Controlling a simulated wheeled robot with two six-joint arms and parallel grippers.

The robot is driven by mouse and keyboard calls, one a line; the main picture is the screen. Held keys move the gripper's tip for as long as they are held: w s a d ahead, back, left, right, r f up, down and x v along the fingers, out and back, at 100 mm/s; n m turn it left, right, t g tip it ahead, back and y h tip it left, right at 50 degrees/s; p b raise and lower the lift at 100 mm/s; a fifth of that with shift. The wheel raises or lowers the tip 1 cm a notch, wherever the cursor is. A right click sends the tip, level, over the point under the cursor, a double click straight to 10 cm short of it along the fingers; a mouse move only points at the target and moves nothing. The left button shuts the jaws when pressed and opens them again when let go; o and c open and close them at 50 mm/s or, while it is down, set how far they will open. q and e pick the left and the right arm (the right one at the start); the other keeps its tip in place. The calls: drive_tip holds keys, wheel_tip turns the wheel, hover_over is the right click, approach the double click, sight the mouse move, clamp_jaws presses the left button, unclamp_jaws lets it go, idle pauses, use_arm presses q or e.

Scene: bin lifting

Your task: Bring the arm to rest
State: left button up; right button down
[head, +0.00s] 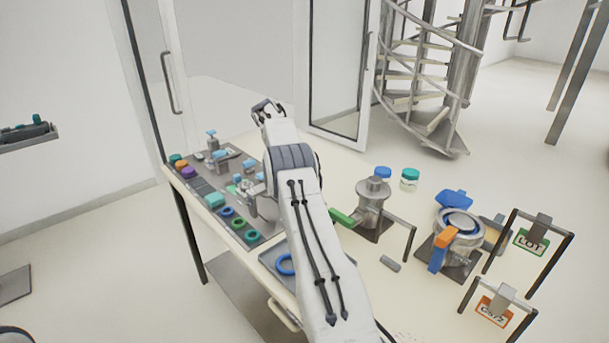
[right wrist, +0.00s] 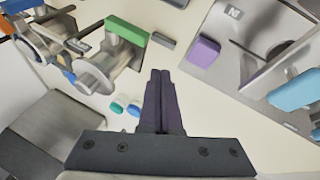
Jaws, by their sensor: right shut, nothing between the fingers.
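My right arm reaches up from the bottom of the head view, above the cream table (head: 350,188). Its gripper (head: 266,108) shows past the table's far edge in that picture, with nothing in it. In the right wrist view the two dark fingers of the gripper (right wrist: 161,74) are together, shut and empty. Table items show beyond the fingertips, and they look apart from them. My arm hides part of the table's middle. My left gripper is not in view.
A metal device with a green handle (head: 343,217) stands right of my arm, near a device with an orange lever (head: 446,236). Two jars (head: 409,179) (head: 383,172) stand behind. Several small parts lie left on a grey mat (head: 203,188). Label stands (head: 531,240) (head: 495,308) are at right.

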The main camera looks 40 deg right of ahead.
idle(0.5)
drive_tip(key=w+a+r+n+t+y, duration=0.1)
drive_tip(key=w+a+r+n, duration=0.2)
drive_tip(key=a, duration=0.9)
drive_tip(key=a+r+n+t, duration=0.1)
drive_tip(key=a+r+n, duration=0.3)
drive_tip(key=a, duration=0.8)
drive_tip(key=s+a+n+t+y, duration=0.1)
drive_tip(key=s+a+n, duration=0.25)
drive_tip(key=a, duration=0.45)
drive_tip(key=s+a+n+y, duration=0.1)
drive_tip(key=s+a+n, duration=0.3)
drive_tip(key=a, duration=0.5)
drive_tip(key=s+a+f+n, duration=0.1)
drive_tip(key=s+a+n, duration=0.1)
drive_tip(key=s, duration=0.7)
drive_tip(key=s+a+f+n+y, duration=0.1)
drive_tip(key=s+a+n, duration=0.2)
drive_tip(key=s, duration=0.7)
drive_tip(key=s+a+f+n+y, duration=0.1)
drive_tip(key=s+a+f+n, duration=0.1)
drive_tip(key=s, duration=0.8)
drive_tip(key=shift+s+a+n, duration=0.25)
drive_tip(key=shift+a+n, duration=0.2)
drive_tip(key=shift+a, duration=0.65)
